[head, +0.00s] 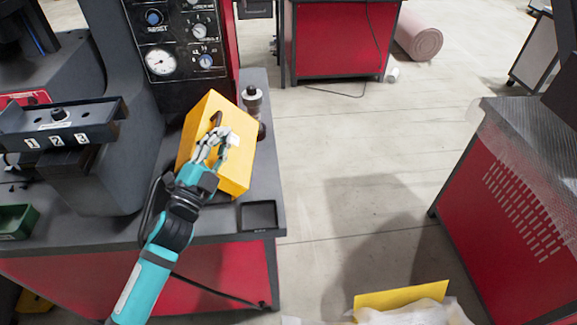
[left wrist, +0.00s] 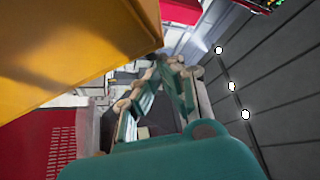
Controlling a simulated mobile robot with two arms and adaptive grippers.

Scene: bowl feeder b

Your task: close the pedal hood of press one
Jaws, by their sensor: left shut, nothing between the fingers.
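A yellow box-shaped hood (head: 238,125) stands at the right end of the dark press bench, tilted in the picture, with a dark slot in its upper face. Its large yellow side also fills the upper left of the left wrist view (left wrist: 70,40). My left gripper (head: 222,140) is shut and empty in front of the hood's face, close to the slot; I cannot tell whether it touches. Its fingers also show in the left wrist view (left wrist: 165,70). The pedal itself is not visible. My right gripper is not in view.
The press panel (head: 175,50), with gauge and knobs, rises behind the bench. A bar numbered 1 to 3 (head: 60,120) is at left. A black tray (head: 258,215) lies near the bench corner. A red cabinet (head: 500,185) stands right; open floor lies between.

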